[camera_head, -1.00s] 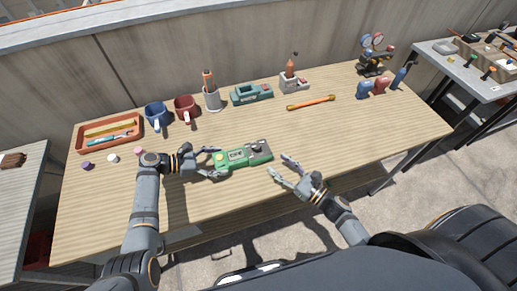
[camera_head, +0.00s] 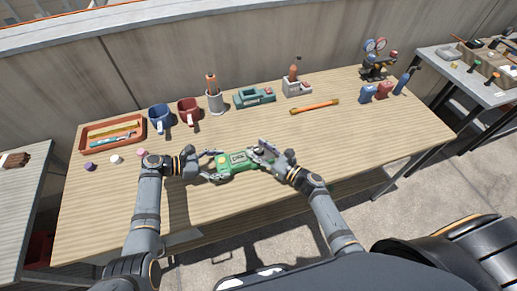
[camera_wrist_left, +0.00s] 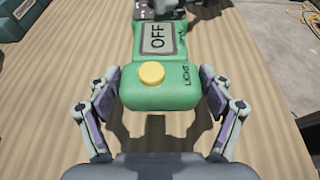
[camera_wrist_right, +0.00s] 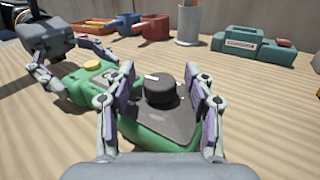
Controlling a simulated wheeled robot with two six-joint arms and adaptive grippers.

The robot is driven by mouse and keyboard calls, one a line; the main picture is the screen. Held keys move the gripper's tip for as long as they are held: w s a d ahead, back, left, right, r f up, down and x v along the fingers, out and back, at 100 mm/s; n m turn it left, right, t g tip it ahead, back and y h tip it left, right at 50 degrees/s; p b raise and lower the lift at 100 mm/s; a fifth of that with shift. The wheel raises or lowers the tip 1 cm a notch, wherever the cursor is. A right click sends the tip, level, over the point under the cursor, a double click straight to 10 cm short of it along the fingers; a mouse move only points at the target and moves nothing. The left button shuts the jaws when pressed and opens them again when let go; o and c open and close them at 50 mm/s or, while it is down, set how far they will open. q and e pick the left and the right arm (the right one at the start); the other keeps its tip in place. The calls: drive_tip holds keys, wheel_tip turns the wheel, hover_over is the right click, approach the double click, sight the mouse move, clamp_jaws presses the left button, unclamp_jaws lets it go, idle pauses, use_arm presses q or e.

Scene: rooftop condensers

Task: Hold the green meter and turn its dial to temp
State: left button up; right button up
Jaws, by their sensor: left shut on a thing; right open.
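The green meter (camera_head: 238,162) lies on the wooden workbench. In the left wrist view its screen (camera_wrist_left: 158,38) reads OFF, and a yellow button (camera_wrist_left: 151,73) sits beside the word LIGHT. My left gripper (camera_head: 213,165) is shut on the meter's button end, one finger on each side. My right gripper (camera_head: 262,151) is open at the other end. In the right wrist view its fingers stand on either side of the black dial (camera_wrist_right: 161,91), with gaps visible. A white mark shows at the dial's upper left. The dial's printed labels are not readable.
Behind the meter stand a teal device (camera_head: 255,96), a cup with a tool (camera_head: 215,102), and blue (camera_head: 159,117) and red (camera_head: 188,112) mugs. An orange tray (camera_head: 85,138) is at the left. An orange-ended rod (camera_head: 315,106) lies at the right. The bench's right front is clear.

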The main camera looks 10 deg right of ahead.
drive_tip(key=shift+w+a, duration=0.1)
clamp_jaws()
drive_tip(key=shift+a+m+t+h, duration=0.1)
drive_tip(key=shift+m+t+h, duration=0.7)
drive_tip(key=shift+h, duration=0.4)
drive_tip(key=m+h, duration=0.1)
drive_tip(key=h, duration=0.1)
drive_tip(key=m+t+h, duration=0.1)
drive_tip(key=m+h, duration=0.1)
drive_tip(key=shift+t, duration=0.3)
unclamp_jaws()
drive_tip(key=v, duration=1.2)
